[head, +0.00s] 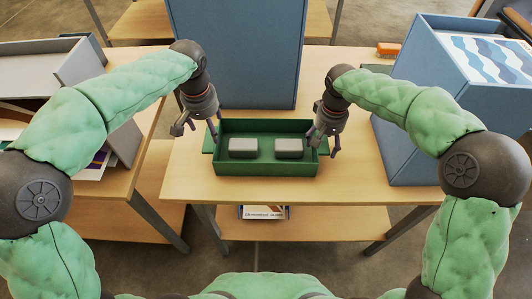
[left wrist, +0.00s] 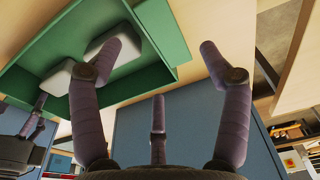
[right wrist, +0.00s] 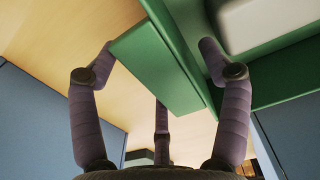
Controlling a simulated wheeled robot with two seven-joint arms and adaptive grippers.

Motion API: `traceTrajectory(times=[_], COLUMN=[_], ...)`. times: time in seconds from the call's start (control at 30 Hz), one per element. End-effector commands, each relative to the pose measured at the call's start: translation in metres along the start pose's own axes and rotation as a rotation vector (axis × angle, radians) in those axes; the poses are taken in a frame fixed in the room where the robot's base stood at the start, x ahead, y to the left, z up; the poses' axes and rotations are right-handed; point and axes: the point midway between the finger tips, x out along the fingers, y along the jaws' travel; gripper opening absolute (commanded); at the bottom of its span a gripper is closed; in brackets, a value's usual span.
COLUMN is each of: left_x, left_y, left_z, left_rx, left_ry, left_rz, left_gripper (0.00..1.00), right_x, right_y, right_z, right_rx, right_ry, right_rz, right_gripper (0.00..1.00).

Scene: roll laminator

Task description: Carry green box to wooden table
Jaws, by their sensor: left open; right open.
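The green box (head: 266,168) is an open tray on the wooden table (head: 360,185), with two pale grey blocks (head: 289,146) inside. My left gripper (head: 206,135) is open at the box's left end; its fingers also show in the left wrist view (left wrist: 160,62), spread beside the box's rim (left wrist: 150,30). My right gripper (head: 325,140) is open at the box's right end. In the right wrist view, its fingers (right wrist: 160,65) are spread on either side of the flat green end handle (right wrist: 158,65). I cannot tell whether they touch it.
A tall blue panel (head: 238,50) stands behind the box. A blue bin (head: 425,110) with a wavy-patterned sheet stands at the right. A grey machine or tray (head: 40,75) sits on another wooden table at the left. An orange item (head: 388,49) lies at the back. The table's front strip is clear.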

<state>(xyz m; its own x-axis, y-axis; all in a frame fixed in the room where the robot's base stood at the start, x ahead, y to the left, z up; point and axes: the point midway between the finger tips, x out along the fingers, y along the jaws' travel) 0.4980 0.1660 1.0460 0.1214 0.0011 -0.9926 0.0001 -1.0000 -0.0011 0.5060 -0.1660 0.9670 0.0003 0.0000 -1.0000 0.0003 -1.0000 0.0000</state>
Motion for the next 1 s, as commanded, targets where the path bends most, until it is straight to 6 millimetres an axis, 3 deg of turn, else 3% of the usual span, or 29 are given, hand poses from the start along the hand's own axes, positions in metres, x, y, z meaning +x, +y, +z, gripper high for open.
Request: traceTrajectory(times=[0.2, 0.47, 1.0], left_x=[-0.031, -0.041, -0.041], left_y=[0.0, 0.0, 0.0], left_z=[0.0, 0.0, 0.0], left_rx=[0.0, 0.0, 0.0], left_ry=[0.001, -0.001, -0.001], left_rz=[0.001, 0.0, 0.0], left_gripper=[0.77, 0.77, 0.77], right_x=[0.0, -0.008, -0.101], right_y=[0.0, 0.0, 0.0], right_z=[0.0, -0.001, -0.001], right_rx=[0.0, 0.0, 0.0], right_ry=[0.0, 0.002, 0.002], right_rz=[0.0, 0.0, 0.0], right_gripper=[0.78, 0.78, 0.78])
